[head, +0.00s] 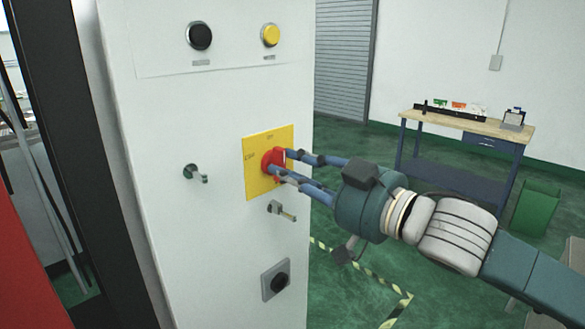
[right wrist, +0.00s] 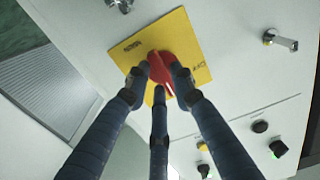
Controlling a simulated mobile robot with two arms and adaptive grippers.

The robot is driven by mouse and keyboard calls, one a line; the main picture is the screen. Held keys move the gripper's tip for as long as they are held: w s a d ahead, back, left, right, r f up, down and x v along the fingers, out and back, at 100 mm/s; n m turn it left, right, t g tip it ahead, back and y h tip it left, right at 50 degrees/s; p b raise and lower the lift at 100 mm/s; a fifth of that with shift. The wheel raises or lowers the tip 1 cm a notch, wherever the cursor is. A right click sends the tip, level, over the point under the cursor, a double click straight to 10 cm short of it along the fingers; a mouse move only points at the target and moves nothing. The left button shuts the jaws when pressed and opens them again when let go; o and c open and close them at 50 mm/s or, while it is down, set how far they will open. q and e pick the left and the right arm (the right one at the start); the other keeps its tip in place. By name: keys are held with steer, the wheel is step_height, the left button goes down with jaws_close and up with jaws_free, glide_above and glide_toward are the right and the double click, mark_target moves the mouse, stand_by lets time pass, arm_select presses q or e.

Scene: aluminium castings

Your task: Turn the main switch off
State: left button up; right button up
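The main switch is a red rotary handle (head: 273,163) on a square yellow plate (head: 257,185) on the front of a white cabinet. In the right wrist view the red handle (right wrist: 160,66) sits mid-plate, with "OFF" lettering near one edge of the yellow plate (right wrist: 185,38). My right gripper (head: 279,164) reaches in from the right. Its three blue fingers close around the handle, two on opposite sides and one below, seen also in the right wrist view (right wrist: 162,74). The fingers hide part of the handle, so its exact angle is hard to tell. My left gripper is not in view.
Above the plate are a black knob (head: 199,36) and a yellow button (head: 270,35). A workbench (head: 465,124) and a green bin (head: 535,207) stand behind; green floor lies between.

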jaws_close()
steer(key=shift+a+r+n+p, duration=0.1)
steer(key=shift+n+p, duration=1.7)
steer(key=shift+n, duration=1.2)
steer(key=shift+r+n+p, duration=0.1)
steer(key=shift+n+p, duration=1.65)
steer(key=shift+n, duration=1.25)
